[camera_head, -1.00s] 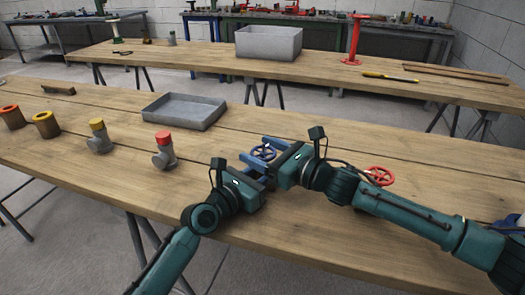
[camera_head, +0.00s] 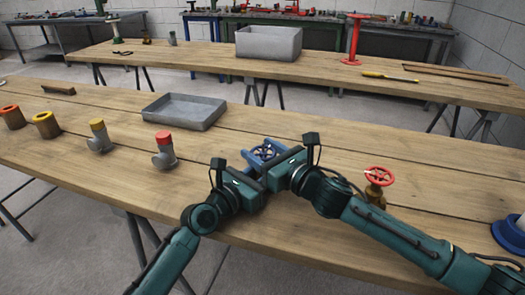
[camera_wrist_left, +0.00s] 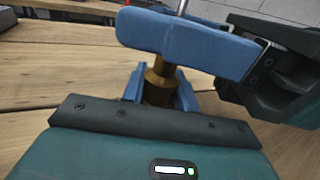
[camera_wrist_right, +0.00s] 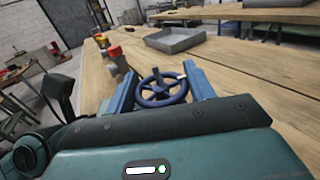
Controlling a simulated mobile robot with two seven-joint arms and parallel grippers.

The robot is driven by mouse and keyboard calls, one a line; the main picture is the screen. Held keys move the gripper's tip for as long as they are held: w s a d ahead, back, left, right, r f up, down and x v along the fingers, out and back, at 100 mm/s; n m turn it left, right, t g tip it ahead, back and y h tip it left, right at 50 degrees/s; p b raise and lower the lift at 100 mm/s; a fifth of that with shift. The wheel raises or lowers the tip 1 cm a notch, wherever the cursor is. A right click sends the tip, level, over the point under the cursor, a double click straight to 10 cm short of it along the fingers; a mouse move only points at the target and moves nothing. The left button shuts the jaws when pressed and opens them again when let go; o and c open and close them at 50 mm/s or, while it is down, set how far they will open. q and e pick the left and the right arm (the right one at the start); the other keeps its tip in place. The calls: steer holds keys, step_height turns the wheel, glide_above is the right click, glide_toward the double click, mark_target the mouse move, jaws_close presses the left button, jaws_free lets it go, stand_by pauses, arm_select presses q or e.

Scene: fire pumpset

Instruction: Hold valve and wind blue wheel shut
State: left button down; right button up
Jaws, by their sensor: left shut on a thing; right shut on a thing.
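The blue wheel (camera_head: 264,153) sits on top of the valve, close to the front middle of the near table. It also shows in the right wrist view (camera_wrist_right: 161,88), between the blue fingers of my right gripper (camera_wrist_right: 160,90), which is shut on it. The brass valve body (camera_wrist_left: 158,85) shows in the left wrist view under a blue finger, upright on the table. My left gripper (camera_wrist_left: 160,98) is shut around this brass body, low down. In the head view both grippers crowd together and hide most of the valve.
A red-wheeled brass valve (camera_head: 379,178) stands to the right, close to my right forearm. A grey tray (camera_head: 184,111) lies behind left. Fittings with red (camera_head: 164,148) and yellow (camera_head: 98,136) tops stand at left. A blue flanged piece (camera_head: 508,232) is at the right edge.

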steer(key=shift+f+m+t+h, duration=0.1)
steer(key=shift+m+t+h, duration=1.65)
steer(key=shift+h, duration=0.75)
steer(key=shift+m, duration=0.25)
steer(key=o, duration=1)
steer(key=shift+c, duration=0.2)
steer(key=shift+s+d, duration=0.1)
steer(key=v, duration=1.1)
steer(key=shift+s, duration=0.4)
steer(key=shift+d, duration=0.1)
